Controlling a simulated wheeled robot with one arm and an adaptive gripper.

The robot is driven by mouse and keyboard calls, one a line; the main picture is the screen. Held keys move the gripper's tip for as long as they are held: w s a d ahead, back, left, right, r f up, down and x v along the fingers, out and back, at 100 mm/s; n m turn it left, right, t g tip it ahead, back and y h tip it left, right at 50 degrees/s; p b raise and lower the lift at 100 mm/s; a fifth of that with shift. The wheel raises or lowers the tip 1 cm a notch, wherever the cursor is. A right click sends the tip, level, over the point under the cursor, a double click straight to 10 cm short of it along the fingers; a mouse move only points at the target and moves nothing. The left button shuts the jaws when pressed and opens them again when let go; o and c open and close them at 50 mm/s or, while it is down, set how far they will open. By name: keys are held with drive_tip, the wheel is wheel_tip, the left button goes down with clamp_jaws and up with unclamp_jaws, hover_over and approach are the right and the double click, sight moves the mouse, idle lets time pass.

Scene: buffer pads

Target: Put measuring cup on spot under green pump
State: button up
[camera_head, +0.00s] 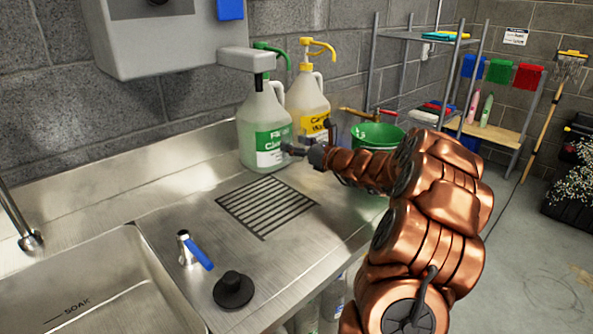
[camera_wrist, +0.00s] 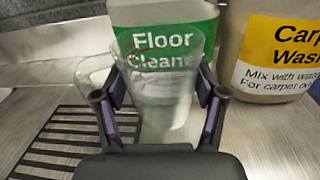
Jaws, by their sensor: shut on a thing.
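The clear measuring cup (camera_wrist: 163,95) stands about upright between my gripper's fingers (camera_wrist: 160,105) in the wrist view, its handle to the left. My gripper (camera_head: 288,150) is shut on it, just in front of the floor cleaner jug (camera_head: 262,128) with a green label. That jug carries the green pump (camera_head: 272,48), whose top is out of the wrist view. The jug's label (camera_wrist: 165,40) shows right behind the cup. The cup is hard to make out in the head view. I cannot tell whether its base touches the counter.
A carpet wash jug (camera_head: 308,105) with a yellow pump (camera_head: 318,46) stands right of the floor cleaner. A drain grate (camera_head: 266,205) lies in the steel counter, with a blue-handled tap (camera_head: 195,252) and black knob (camera_head: 233,289) nearer. A green bucket (camera_head: 377,135) is to the right.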

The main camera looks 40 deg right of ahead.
drive_tip(key=shift+f, duration=3.05)
drive_tip(key=o, duration=1.1)
drive_tip(key=shift+f, duration=0.15)
drive_tip(key=shift+o, duration=0.2)
drive_tip(key=shift+r, duration=0.2)
drive_tip(key=v, duration=1.2)
drive_tip(key=shift+a, duration=0.2)
